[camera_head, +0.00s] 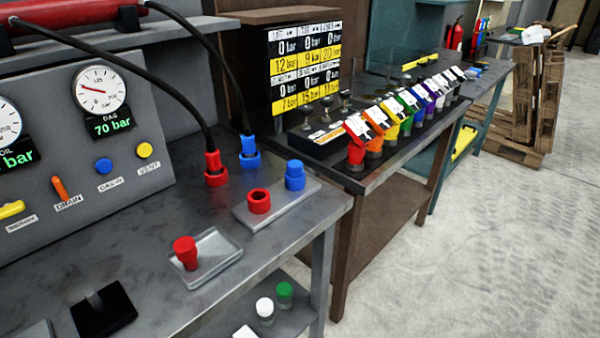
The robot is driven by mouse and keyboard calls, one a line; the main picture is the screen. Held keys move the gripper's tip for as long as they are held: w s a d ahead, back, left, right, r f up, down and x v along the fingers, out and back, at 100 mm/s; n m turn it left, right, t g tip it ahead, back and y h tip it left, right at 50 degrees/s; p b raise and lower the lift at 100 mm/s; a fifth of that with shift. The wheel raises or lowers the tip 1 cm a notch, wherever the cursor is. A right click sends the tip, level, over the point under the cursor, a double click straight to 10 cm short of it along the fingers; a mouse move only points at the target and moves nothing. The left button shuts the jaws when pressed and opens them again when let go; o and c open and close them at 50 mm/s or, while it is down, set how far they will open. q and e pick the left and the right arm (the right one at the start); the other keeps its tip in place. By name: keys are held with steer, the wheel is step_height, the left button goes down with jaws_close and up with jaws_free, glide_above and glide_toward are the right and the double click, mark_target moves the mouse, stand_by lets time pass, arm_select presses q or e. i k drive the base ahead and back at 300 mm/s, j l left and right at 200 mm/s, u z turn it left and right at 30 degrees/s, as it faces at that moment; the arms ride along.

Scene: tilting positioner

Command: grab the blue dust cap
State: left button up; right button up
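A blue cap-like piece (295,175), which looks like the blue dust cap, stands upright at the right end of a grey plate (279,213) on the metal bench. A red ring-shaped port (259,201) with a dark open top is on the same plate, to its left. A similar red cap (186,252) stands in a shallow clear tray (206,279) nearer the front. Neither of my grippers shows in the head view.
Black hoses end in a red connector (214,168) and a blue connector (249,153) behind the plate. A gauge panel (125,130) stands at the left. A black pad (103,312) lies at the front. White and green-capped jars (285,294) stand on the lower shelf.

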mark_target(294, 167)
steer(key=u, duration=0.65)
steer(key=l+u, duration=0.2)
steer(key=u, duration=0.2)
steer(key=l+u, duration=0.2)
steer(key=u, duration=0.15)
steer(key=l+u, duration=0.2)
steer(key=u, duration=0.2)
steer(key=k+l+u, duration=0.1)
steer(key=l+u, duration=0.2)
steer(key=l, duration=0.15)
steer(key=k+l+u, duration=0.1)
steer(key=l+u, duration=0.2)
steer(key=k+l, duration=0.15)
steer(key=l, duration=0.15)
steer(key=k+l+u, duration=0.1)
steer(key=l, duration=0.25)
steer(key=k+l, duration=0.15)
steer(key=l, duration=0.15)
